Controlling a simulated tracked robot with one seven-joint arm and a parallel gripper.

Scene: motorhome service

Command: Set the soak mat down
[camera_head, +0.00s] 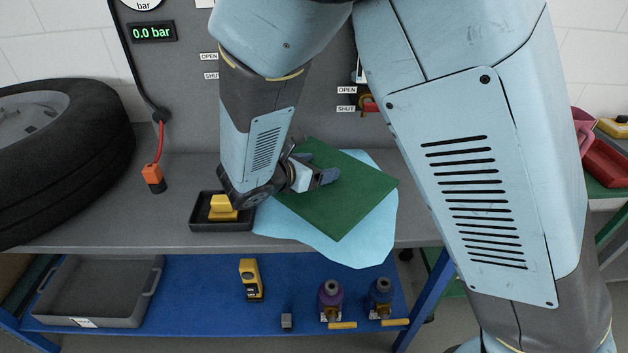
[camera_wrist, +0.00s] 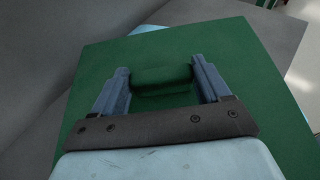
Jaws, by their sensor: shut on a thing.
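The soak mat is a dark green square board (camera_head: 347,208) with a raised green grip block (camera_wrist: 162,80) on top. My gripper (camera_head: 320,177) is shut on that block, with one finger on each side of it in the wrist view (camera_wrist: 163,82). The mat lies over a pale blue, irregular flat patch (camera_head: 345,252) on the grey bench. The patch shows along the mat's front and right edges. The mat looks flat and close to the bench, but I cannot tell whether it touches.
A black tray (camera_head: 205,224) with a yellow block (camera_head: 222,208) sits just left of the patch. A tyre (camera_head: 70,160) and an orange-ended red hose (camera_head: 153,178) are farther left. A blue shelf (camera_head: 200,305) below holds a grey bin (camera_head: 95,290), a yellow device (camera_head: 250,278) and valves (camera_head: 331,298).

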